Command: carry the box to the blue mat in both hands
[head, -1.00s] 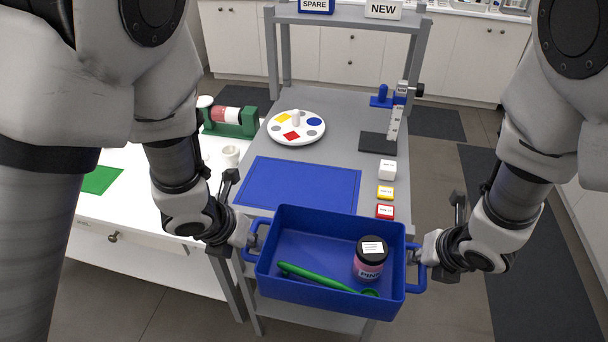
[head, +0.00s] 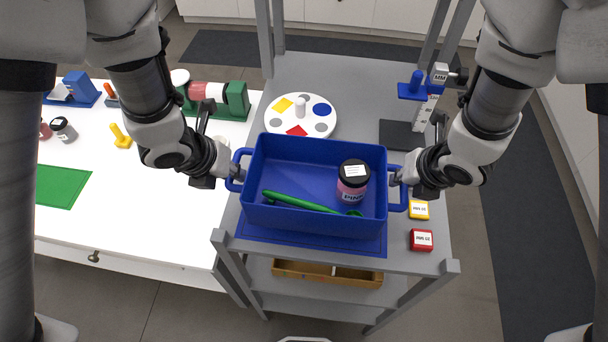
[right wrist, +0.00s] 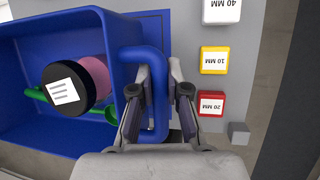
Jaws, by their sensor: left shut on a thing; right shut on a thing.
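The blue box (head: 314,222) is over the blue mat (head: 258,234) on the grey cart, covering most of it. I cannot tell whether it rests on the mat or hangs just above it. It looks level and holds a pink jar with a black lid (head: 353,181) and a green spoon-like tool (head: 300,203). My left gripper (head: 237,175) is shut on the box's left handle. My right gripper (head: 396,179) is shut on its right handle (right wrist: 157,95), which the right wrist view shows between the fingers.
A yellow block (head: 418,210) and a red block (head: 422,240) stand right of the box. A round white palette (head: 325,118) is behind it, with a dark stand base (head: 400,135) at back right. The white table (head: 130,215) lies left.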

